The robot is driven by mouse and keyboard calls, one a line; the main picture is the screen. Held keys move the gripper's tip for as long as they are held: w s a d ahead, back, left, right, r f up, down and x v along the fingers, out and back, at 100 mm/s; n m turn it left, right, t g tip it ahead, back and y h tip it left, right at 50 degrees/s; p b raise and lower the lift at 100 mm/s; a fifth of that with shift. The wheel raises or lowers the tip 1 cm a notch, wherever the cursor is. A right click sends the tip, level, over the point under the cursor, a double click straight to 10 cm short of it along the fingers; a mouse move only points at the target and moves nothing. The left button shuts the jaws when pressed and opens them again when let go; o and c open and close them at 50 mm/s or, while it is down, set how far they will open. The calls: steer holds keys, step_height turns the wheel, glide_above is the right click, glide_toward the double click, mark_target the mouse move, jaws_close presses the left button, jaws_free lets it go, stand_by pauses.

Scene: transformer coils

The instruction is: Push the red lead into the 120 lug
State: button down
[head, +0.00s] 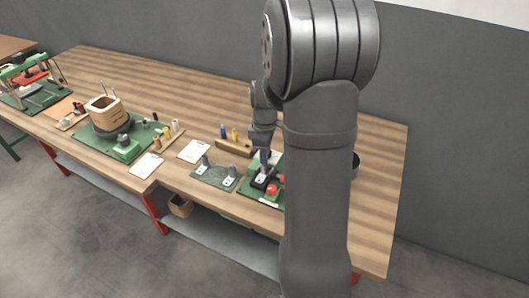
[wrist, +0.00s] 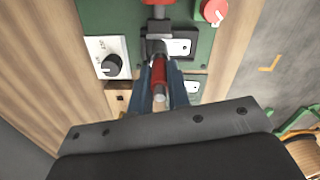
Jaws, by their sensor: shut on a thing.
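The red lead (wrist: 160,76) is a short red cylinder with a bare metal end towards the camera in the wrist view. My gripper (wrist: 161,78) is shut on it, one blue-grey finger on each side. The lead's far end points at a dark grey metal fitting (wrist: 157,46) on a green board (wrist: 203,52); I cannot tell whether it is inside or just against it. A white label plate (wrist: 181,47) lies beside the fitting; its text is too small to read, so I cannot confirm the 120 lug. In the head view my gripper (head: 263,155) is over the green board, partly hidden by my arm.
A black knob (wrist: 112,66) on a white plate is left of the fitting. A red button (wrist: 214,10) is at the upper right. In the head view, a board with two grey posts (head: 215,177) is to the left, with clipboards and a coil stand (head: 105,110) beyond.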

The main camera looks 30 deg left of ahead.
steer(key=shift+f, duration=0.4)
steer(key=c, duration=0.9)
jaws_free()
steer(key=shift+r, duration=0.1)
steer(key=shift+r, duration=2.45)
steer(key=shift+f, duration=0.15)
